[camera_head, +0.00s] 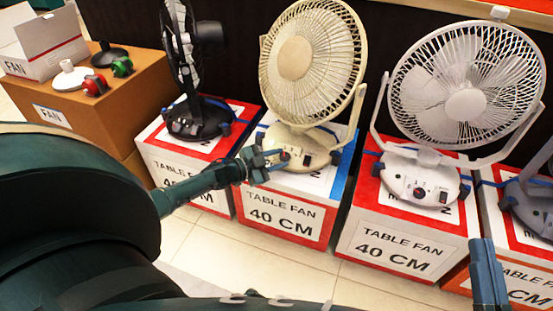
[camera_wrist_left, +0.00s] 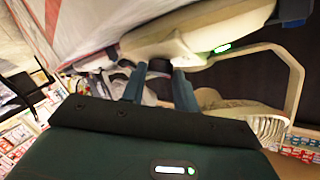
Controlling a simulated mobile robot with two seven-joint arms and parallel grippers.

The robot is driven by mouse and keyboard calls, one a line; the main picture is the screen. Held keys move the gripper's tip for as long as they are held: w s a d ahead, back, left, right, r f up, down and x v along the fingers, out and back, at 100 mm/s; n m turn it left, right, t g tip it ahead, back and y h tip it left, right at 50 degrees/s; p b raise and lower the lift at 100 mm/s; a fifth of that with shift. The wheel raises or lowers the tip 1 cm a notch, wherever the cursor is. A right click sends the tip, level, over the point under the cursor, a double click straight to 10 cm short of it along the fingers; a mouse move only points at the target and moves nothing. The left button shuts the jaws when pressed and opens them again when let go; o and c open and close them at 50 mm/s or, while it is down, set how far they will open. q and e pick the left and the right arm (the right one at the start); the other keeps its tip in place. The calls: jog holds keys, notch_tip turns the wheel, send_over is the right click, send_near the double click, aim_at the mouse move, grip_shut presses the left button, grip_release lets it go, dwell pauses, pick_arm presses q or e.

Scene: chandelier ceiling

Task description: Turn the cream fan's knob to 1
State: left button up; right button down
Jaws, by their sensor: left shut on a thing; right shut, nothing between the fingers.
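The cream fan (camera_head: 313,58) stands on a red, white and blue "TABLE FAN 40 CM" box in the middle of the head view. Its cream base (camera_head: 305,143) faces me. My left gripper (camera_head: 276,160) reaches the front of this base from the left. In the left wrist view, its blue fingers (camera_wrist_left: 160,84) are closed around the dark knob (camera_wrist_left: 160,66) on the base. The fingers largely hide the knob in the head view, and I cannot read its setting. My right gripper (camera_head: 483,243) is shut and empty at the lower right, away from the cream fan.
A black fan (camera_head: 194,120) stands on the box to the left, a white fan (camera_head: 465,105) on the box to the right. Part of a grey fan (camera_head: 535,200) shows at the right edge. Tiled floor (camera_head: 290,265) lies clear before the boxes.

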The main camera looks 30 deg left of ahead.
pick_arm(q)
jog(key=o, duration=1)
